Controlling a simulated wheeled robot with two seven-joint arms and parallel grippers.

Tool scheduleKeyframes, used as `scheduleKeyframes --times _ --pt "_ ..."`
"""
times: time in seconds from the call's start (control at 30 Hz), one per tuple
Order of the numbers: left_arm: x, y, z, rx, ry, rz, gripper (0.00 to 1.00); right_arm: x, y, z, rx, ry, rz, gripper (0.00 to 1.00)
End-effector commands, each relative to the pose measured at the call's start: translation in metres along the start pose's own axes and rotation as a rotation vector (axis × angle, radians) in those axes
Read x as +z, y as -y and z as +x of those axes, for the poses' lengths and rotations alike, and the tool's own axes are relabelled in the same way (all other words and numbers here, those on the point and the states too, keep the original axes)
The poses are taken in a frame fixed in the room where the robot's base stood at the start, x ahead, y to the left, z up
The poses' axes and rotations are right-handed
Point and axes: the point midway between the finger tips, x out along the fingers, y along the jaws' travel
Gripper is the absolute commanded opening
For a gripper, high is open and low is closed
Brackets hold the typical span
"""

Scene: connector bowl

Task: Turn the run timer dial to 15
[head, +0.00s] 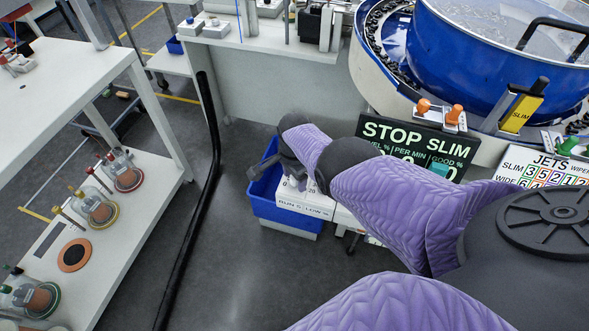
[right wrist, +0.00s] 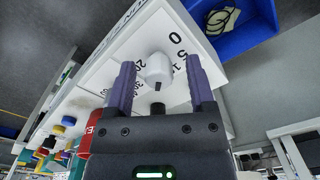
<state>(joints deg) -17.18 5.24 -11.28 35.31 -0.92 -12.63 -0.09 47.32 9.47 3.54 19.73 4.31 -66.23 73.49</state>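The run timer dial (right wrist: 158,68) is a white knob on a white panel (right wrist: 110,75) with black numbers around it, 0, 5 and 20 among them. A short dark mark shows on the knob's near side; I cannot tell which number it points to. My right gripper (right wrist: 160,62) is open, with one purple finger on each side of the knob and a gap visible at both sides. My left gripper is not in view.
A blue bin (head: 262,205) stands behind the box. A blue bowl feeder (head: 470,60) and a black "STOP SLIM" display (head: 420,145) are to the right. A white shelf (head: 140,215) with several jars is at left. Open floor lies between.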

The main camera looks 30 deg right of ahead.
Motion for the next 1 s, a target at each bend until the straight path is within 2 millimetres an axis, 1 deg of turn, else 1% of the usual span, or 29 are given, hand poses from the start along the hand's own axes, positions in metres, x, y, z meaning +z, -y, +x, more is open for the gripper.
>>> scheduleKeyframes --times 0.17,0.27,0.3,0.43,0.5,0.6,0.73,1.0 --pt "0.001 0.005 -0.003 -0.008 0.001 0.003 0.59 0.000 0.000 -0.003 0.001 0.001 0.000 0.69" --pt "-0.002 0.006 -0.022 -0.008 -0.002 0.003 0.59 0.000 0.000 -0.023 0.000 0.001 0.000 0.69" --pt "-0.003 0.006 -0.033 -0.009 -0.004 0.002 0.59 0.000 0.000 -0.035 -0.001 0.000 0.000 0.69" --pt "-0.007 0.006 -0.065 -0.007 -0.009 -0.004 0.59 0.000 0.000 -0.071 -0.001 0.000 0.000 0.69" --pt "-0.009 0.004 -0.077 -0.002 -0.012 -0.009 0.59 0.000 0.000 -0.085 -0.002 -0.001 0.000 0.69" --pt "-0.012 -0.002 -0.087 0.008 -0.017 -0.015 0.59 0.000 0.000 -0.097 0.000 0.000 0.000 0.69" --pt "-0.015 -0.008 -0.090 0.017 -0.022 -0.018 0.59 0.000 0.000 -0.101 0.001 0.000 0.000 0.69" --pt "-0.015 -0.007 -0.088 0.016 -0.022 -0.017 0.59 0.000 0.000 -0.099 0.001 0.001 0.000 0.69"
